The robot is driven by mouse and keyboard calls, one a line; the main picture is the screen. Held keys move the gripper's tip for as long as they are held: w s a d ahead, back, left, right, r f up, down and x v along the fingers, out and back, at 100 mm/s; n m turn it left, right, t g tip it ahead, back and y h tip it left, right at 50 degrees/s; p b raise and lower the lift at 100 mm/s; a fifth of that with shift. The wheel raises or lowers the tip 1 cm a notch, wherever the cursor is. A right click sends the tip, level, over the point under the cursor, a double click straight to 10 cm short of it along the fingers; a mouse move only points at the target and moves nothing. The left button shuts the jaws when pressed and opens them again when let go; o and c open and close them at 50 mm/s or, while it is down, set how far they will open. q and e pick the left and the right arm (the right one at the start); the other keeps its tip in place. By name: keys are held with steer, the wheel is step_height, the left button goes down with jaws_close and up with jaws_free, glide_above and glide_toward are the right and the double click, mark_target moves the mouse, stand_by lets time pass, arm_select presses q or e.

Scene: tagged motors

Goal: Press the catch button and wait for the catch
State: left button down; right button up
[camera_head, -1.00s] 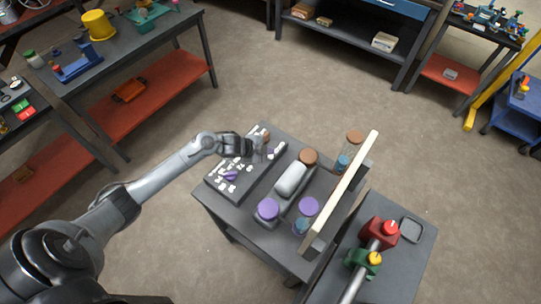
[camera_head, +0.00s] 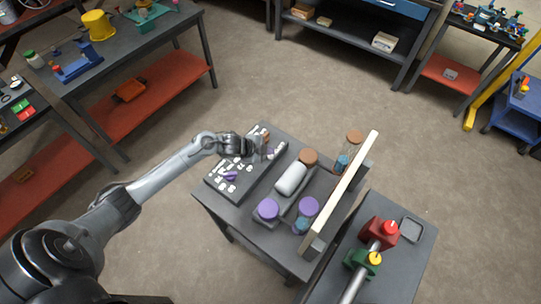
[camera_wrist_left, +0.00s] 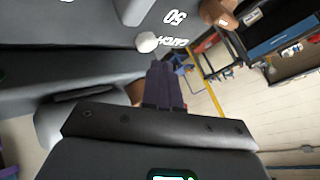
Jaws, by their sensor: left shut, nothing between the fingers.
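A dark sloped control panel (camera_head: 212,184) with white labels and small buttons lies on the left part of the grey table. In the left wrist view, a round white button (camera_wrist_left: 147,42) sits beside white lettering that seems to read CATCH, with a 50 nearby. My left gripper (camera_head: 264,151) is at the far end of the panel, shut and empty. In the left wrist view its closed fingertips (camera_wrist_left: 160,66) are close to the white button; I cannot tell whether they touch it. My right gripper is not in view.
Beside the panel are a pale cylinder (camera_head: 291,179), purple knobs (camera_head: 268,209), brown knobs (camera_head: 308,157) and an upright cream-edged board (camera_head: 341,193). A side table to the right holds red (camera_head: 379,229) and green (camera_head: 362,262) fixtures. Open floor lies beyond the table.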

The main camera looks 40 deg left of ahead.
arm_select(q)
steer(key=shift+f, duration=0.1)
stand_by(0.3)
steer(key=shift+f, duration=0.4)
steer(key=shift+f+b, duration=0.3)
steer(key=shift+b, duration=0.05)
stand_by(0.5)
steer(key=shift+r, duration=0.2)
steer(key=shift+r+p, duration=0.65)
steer(key=shift+p, duration=0.2)
